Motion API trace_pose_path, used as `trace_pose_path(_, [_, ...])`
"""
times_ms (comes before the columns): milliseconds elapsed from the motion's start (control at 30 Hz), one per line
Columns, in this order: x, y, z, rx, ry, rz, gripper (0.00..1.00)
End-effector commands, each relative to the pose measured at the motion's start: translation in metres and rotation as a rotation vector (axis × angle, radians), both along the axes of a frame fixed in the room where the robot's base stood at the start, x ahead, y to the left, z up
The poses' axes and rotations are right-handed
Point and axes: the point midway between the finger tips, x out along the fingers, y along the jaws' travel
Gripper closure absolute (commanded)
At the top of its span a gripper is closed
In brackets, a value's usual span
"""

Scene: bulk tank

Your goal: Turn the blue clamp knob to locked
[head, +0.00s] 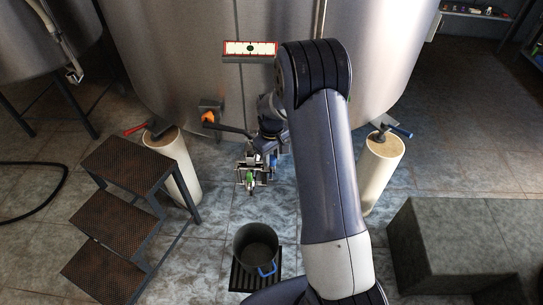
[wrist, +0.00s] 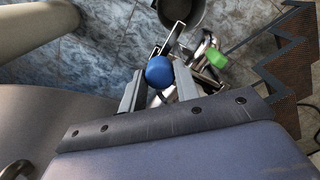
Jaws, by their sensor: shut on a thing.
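The blue clamp knob (wrist: 160,72) is a round ball in the middle of the wrist view. My gripper (wrist: 158,86) has one finger on each side of it and is shut on it. In the head view my gripper (head: 262,166) is low in front of the steel tank, among metal fittings beside a green part (head: 250,180). The knob is hard to make out there. The green part also shows in the wrist view (wrist: 217,58), just right of the knob. I cannot tell from these views which way the clamp is turned.
A dark bucket (head: 256,246) with a blue handle stands on the floor below. Steps (head: 122,166) stand at left, a grey block (head: 450,235) at right. An orange knob (head: 209,117) is left of the arm. Pale posts (head: 380,172) flank the tank (head: 180,70).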

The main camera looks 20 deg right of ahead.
Motion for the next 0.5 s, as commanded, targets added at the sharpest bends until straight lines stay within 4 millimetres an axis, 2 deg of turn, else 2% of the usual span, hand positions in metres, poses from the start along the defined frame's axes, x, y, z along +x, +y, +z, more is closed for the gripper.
trace_pose_path(200, [0.0001, 0.0000, 0.0003, 0.000, 0.000, 0.000, 0.93])
trace_pose_path(500, [0.0002, 0.0000, -0.0001, 0.000, -0.001, -0.046, 0.93])
